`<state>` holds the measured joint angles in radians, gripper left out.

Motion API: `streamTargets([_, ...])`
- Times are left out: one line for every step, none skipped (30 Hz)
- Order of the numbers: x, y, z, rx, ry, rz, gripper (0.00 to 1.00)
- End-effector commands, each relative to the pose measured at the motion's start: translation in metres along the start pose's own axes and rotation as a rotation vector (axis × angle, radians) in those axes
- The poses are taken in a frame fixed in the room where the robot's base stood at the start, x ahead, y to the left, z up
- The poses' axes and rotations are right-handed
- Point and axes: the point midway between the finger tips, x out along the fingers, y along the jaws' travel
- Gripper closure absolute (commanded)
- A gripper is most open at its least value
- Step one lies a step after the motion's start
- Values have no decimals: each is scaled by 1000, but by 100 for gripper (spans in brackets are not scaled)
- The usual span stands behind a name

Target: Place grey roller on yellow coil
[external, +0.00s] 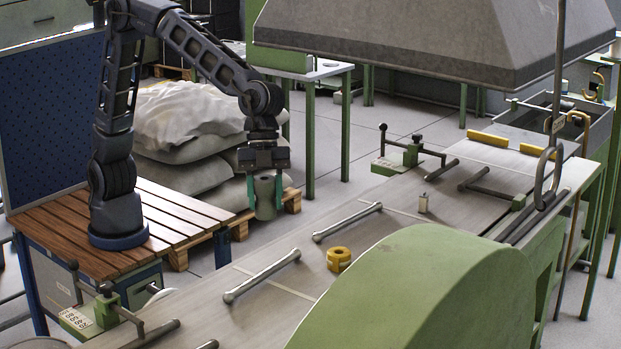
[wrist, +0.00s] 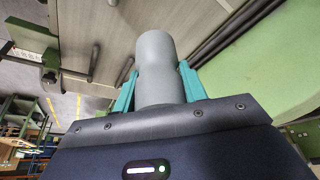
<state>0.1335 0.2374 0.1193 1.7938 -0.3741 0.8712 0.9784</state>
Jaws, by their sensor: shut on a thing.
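The grey roller (external: 264,198) is a short grey cylinder held upright between the teal fingers of my gripper (external: 265,194). It hangs in the air near the left edge of the conveyor table. In the wrist view the roller (wrist: 157,70) stands between the two teal fingers of my gripper (wrist: 160,88), which are shut on it. The yellow coil (external: 339,259) is a small ring with a dark central hole. It lies on the table, to the right of and below my gripper in the external view, apart from the roller. I cannot make out the coil in the wrist view.
Two metal bars (external: 262,276) (external: 347,222) lie on the table near the coil. A large green rounded housing (external: 420,290) rises at the front right, and a grey hood (external: 430,40) hangs above the table. Sacks (external: 190,125) are piled behind my arm.

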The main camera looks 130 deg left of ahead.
Motion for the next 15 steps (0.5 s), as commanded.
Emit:
streamTargets([-5,-17,8,-8,0,-3,86])
streamTargets([-8,-25,13,-7,0,-2,86])
streamTargets([-12,-37,19,-9,0,-2,86])
streamTargets([-15,-46,23,-8,0,-3,86])
streamTargets([-18,-54,28,-9,0,-2,86])
streamTargets([-22,-65,35,-9,0,-2,86])
streamTargets([-25,-73,40,-9,1,-3,86])
streamTargets([-29,-81,45,-10,2,-3,86])
streamTargets([-33,-92,52,-11,2,-2,86])
streamTargets([-36,-100,58,-12,3,-2,86])
streamTargets([-40,-108,64,-12,4,-3,86])
streamTargets([-44,-118,71,-12,6,-2,86])
streamTargets([-48,-126,77,-13,6,-2,86])
streamTargets([-51,-132,83,-13,8,-2,86])
streamTargets([-56,-142,90,-12,9,-3,86])
